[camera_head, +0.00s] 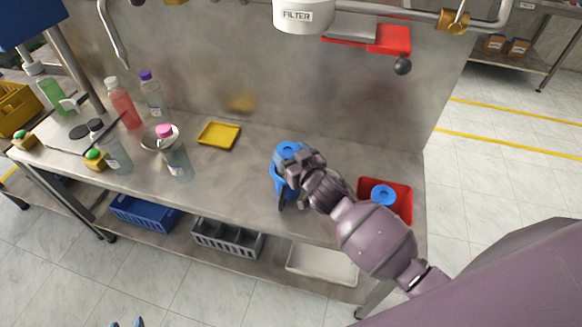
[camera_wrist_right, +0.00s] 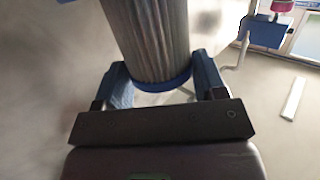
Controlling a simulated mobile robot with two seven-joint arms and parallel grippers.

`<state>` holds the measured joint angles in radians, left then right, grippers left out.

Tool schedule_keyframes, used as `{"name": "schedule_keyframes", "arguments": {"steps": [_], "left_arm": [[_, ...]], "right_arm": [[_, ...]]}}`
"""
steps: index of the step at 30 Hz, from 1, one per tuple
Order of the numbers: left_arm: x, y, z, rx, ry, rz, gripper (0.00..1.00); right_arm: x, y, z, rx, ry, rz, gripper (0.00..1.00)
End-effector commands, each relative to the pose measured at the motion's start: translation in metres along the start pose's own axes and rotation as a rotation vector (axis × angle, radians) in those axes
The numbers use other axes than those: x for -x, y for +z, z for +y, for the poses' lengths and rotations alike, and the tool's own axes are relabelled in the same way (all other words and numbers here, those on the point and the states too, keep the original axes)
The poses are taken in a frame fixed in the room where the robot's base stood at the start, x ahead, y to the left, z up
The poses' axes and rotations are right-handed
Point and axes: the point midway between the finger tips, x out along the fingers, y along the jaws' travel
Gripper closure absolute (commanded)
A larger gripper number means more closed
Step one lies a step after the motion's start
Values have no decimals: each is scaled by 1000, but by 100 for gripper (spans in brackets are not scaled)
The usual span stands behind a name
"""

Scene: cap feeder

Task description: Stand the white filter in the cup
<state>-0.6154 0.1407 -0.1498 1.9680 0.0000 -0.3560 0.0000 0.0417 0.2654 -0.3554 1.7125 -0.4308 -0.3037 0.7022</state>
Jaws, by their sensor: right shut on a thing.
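My right gripper (camera_head: 282,188) is over the front of the bench, its fingers around a blue-capped upright thing (camera_head: 288,149) whose ringed top faces up. In the right wrist view, the right gripper (camera_wrist_right: 160,90) has its blue fingers on both sides of a pleated, greyish-white filter (camera_wrist_right: 150,40) with a blue end ring. A pale, glassy curved edge shows by the ring; I cannot tell whether it is the cup. No cup is clearly made out.
A red tray (camera_head: 402,215) with another blue ring (camera_head: 383,195) lies right of my right gripper. A white housing marked FILTER (camera_head: 300,15) hangs above. Between yellow tray and gripper the bench is clear.

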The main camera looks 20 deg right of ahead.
Motion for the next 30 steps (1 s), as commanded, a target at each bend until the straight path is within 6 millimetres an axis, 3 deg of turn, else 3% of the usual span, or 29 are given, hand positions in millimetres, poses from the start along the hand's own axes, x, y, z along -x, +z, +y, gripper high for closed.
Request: {"name": "schedule_keyframes", "arguments": {"steps": [8,15,27,28,30], "left_arm": [[-2,0,0,0,0,4,57],[-5,3,1,0,1,5,57],[-7,3,1,-1,1,7,57],[-7,3,1,-1,1,8,57],[-6,3,1,-1,1,8,57]], "right_arm": [[-3,18,0,1,0,0,74],[-7,46,0,-1,1,-1,74],[-8,51,0,1,0,1,74],[-8,51,0,1,0,0,34],[-8,50,0,1,0,0,23]]}}
